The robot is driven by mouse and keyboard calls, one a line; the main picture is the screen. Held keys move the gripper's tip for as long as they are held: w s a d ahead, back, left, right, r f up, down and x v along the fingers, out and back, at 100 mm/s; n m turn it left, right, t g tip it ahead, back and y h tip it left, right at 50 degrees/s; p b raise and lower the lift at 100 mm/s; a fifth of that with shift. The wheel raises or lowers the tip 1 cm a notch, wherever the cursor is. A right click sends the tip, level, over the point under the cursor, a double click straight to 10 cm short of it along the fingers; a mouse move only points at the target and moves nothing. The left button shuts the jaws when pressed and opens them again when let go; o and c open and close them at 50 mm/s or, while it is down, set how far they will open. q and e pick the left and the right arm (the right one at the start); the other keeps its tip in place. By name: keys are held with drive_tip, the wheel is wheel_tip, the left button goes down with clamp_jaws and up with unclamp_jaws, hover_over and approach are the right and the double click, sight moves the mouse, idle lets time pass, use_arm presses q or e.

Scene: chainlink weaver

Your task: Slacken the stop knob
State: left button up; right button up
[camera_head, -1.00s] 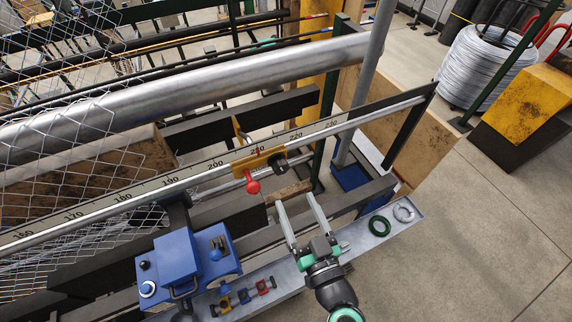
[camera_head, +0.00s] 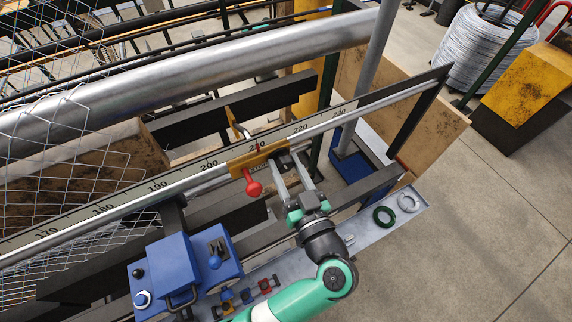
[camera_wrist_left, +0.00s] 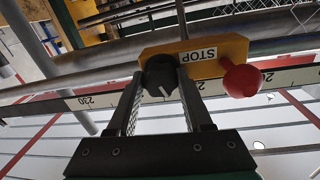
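The yellow stop block (camera_head: 245,164) sits on the long scale rail (camera_head: 160,186); the block also shows in the left wrist view (camera_wrist_left: 205,69), marked STOP. A black round knob (camera_wrist_left: 160,76) with a white line is on the block's face. A red ball handle (camera_head: 254,188) hangs from the block, left of my fingers in the head view. My left gripper (camera_head: 285,161) is at the block with its fingers apart, one on each side of the knob. Whether the fingertips touch the knob cannot be told. My right gripper is not in view.
A blue clamp unit (camera_head: 172,262) stands left of my arm. A grey tray (camera_head: 415,206) holds a green ring (camera_head: 384,217), a pale ring (camera_head: 408,202) and several small coloured parts. A thick steel roller (camera_head: 200,75) and wire mesh lie behind the rail.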

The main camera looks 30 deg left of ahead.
use_arm(q)
clamp_jaws()
